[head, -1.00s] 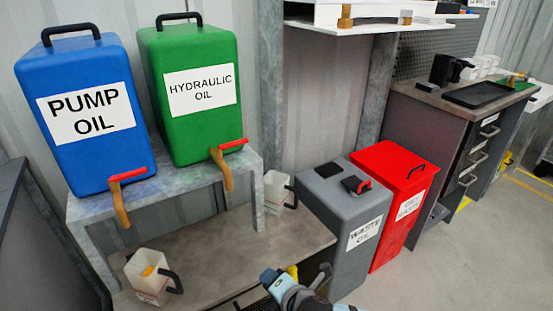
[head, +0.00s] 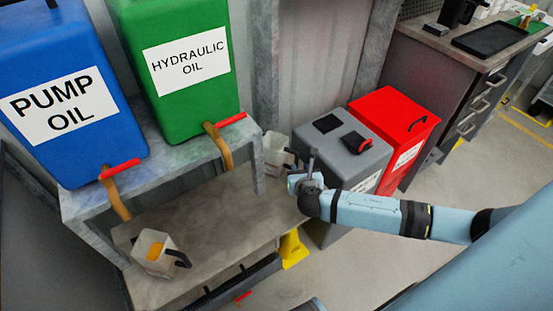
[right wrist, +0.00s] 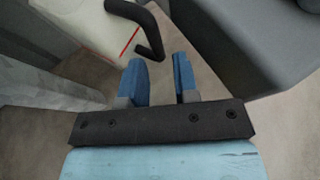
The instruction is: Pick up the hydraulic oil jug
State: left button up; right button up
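A small white jug with a black handle (head: 277,150) stands on the lower shelf below the green tank labelled HYDRAULIC OIL (head: 180,65). A similar white jug with orange contents (head: 153,253) stands below the blue tank labelled PUMP OIL (head: 65,100). My right gripper (head: 297,178) is just right of the first jug and partly hides its handle side. In the right wrist view, my right gripper (right wrist: 158,65) is open with nothing between its fingers. The jug (right wrist: 95,25) and its black handle (right wrist: 150,30) lie just beyond the fingertips. My left gripper is not in view.
A grey waste oil bin (head: 343,150) and a red bin (head: 400,115) stand close to the right of my right gripper. The rack's grey leg (head: 258,170) is left of the jug. A yellow object (head: 293,248) is below the shelf edge.

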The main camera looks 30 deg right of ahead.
jog(key=b+x, duration=0.1)
jog(key=x, duration=0.1)
jog(key=b+x, duration=0.1)
jog(key=x, duration=0.2)
jog(key=shift+s+a+f, duration=0.1)
jog(key=shift+a+f, duration=0.15)
jog(key=shift+f, duration=0.1)
jog(key=shift+w+d+f, duration=0.1)
jog(key=shift+w+d, duration=0.05)
jog(key=shift+w, duration=0.2)
grip_shut()
